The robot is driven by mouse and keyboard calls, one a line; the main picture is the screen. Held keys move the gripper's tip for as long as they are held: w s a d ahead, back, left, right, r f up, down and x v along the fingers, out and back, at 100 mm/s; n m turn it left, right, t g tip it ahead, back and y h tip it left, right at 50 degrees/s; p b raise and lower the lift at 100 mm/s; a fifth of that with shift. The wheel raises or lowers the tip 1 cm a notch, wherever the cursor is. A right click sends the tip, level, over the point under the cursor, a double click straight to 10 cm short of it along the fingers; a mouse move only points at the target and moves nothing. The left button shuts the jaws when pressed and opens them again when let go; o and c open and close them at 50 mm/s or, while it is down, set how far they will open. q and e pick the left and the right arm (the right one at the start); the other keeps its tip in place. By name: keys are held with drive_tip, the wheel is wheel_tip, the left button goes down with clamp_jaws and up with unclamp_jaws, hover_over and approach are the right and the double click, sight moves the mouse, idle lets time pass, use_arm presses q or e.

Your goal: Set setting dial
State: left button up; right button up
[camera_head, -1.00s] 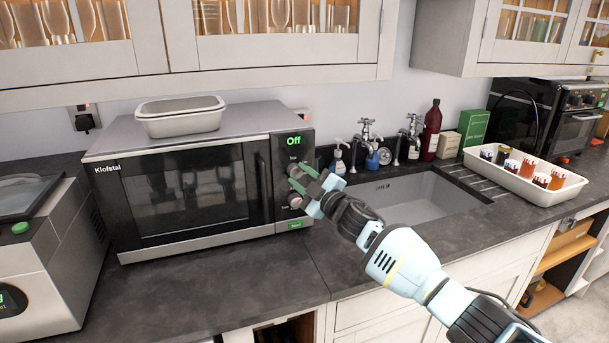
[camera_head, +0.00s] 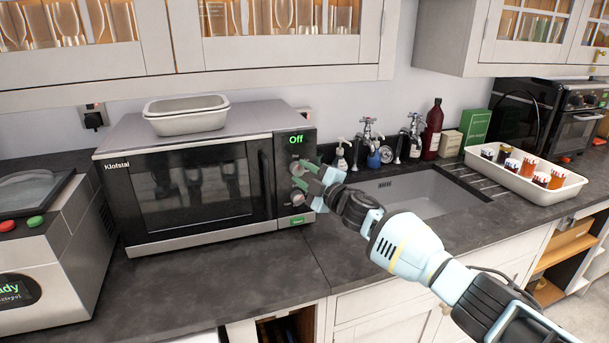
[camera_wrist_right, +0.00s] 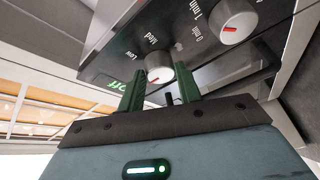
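The microwave (camera_head: 190,190) stands on the counter with its door closed; its green display (camera_head: 296,139) reads "Off". The setting dial (camera_head: 297,167) is the upper knob on its right-hand panel. In the right wrist view this dial (camera_wrist_right: 160,70) has "Low" and "Med" marks, and its red pointer is turned away from both. My right gripper (camera_head: 305,176) is at the panel. Its two green fingers (camera_wrist_right: 160,82) are apart, with the dial between their tips; I cannot tell whether they touch it. My left gripper is not in view.
A lower minutes dial (camera_head: 298,198) sits below, also in the right wrist view (camera_wrist_right: 237,22). Pale dishes (camera_head: 186,117) rest on the microwave. The sink (camera_head: 420,195) and a tray of jars (camera_head: 483,170) are to the right. The counter in front (camera_head: 220,270) is clear.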

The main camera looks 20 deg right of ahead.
drive_tip(key=o, duration=0.3)
drive_tip(key=shift+o, duration=0.2)
drive_tip(key=shift+s+d, duration=0.1)
drive_tip(key=shift+s+d+f, duration=0.1)
drive_tip(key=shift+s+d, duration=0.15)
drive_tip(key=shift+s, duration=0.25)
drive_tip(key=v, duration=0.6)
drive_tip(key=shift+s, duration=0.2)
